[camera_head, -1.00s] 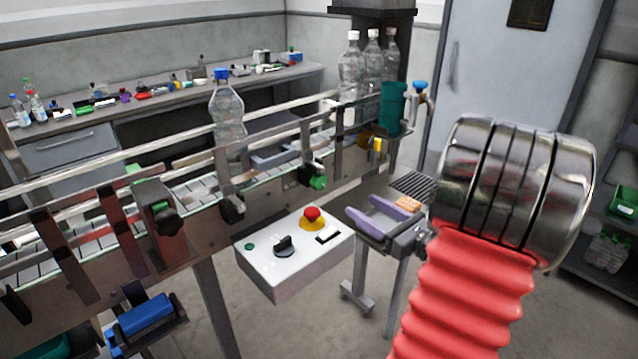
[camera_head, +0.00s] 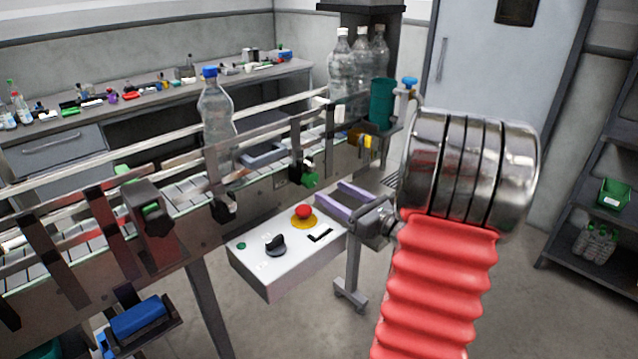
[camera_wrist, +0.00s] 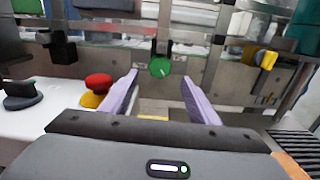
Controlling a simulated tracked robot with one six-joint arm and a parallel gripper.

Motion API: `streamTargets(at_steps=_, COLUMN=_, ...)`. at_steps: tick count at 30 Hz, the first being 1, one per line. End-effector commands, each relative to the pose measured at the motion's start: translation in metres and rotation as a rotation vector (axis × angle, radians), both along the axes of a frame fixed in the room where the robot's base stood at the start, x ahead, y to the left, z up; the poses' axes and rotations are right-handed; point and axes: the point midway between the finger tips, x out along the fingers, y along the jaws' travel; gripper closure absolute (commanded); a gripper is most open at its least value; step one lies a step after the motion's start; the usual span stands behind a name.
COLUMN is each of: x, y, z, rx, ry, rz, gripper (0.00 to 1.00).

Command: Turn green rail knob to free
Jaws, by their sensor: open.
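The green rail knob (camera_head: 310,179) sits on a black clamp at the conveyor's front side in the head view. In the wrist view the green knob (camera_wrist: 160,67) shows as a round face with a pale mark, ahead of and between the two fingers. My gripper (camera_head: 347,194) has two lilac fingers and is open and empty. It is apart from the knob, lower and to its right in the head view. In the wrist view my gripper (camera_wrist: 159,88) shows both fingers spread wide. How far the knob is turned I cannot tell.
A white control box (camera_head: 285,250) with a red stop button (camera_head: 303,211) and black switch stands left of my gripper. A yellow knob (camera_wrist: 265,60) is right of the green one. A clear bottle (camera_head: 216,115) stands on the conveyor. A teal cup (camera_head: 382,103) is at its far end.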

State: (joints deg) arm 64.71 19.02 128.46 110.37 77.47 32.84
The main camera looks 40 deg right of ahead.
Motion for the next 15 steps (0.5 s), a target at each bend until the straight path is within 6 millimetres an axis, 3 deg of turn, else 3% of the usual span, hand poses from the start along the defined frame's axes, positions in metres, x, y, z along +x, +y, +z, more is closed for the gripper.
streamTargets(at_steps=9, x=0.047, y=0.003, z=0.0, rx=0.001, ry=0.0, rz=0.004, gripper=0.45)
streamTargets(at_steps=15, x=0.067, y=0.003, z=0.0, rx=0.001, ry=0.0, rz=0.003, gripper=0.45)
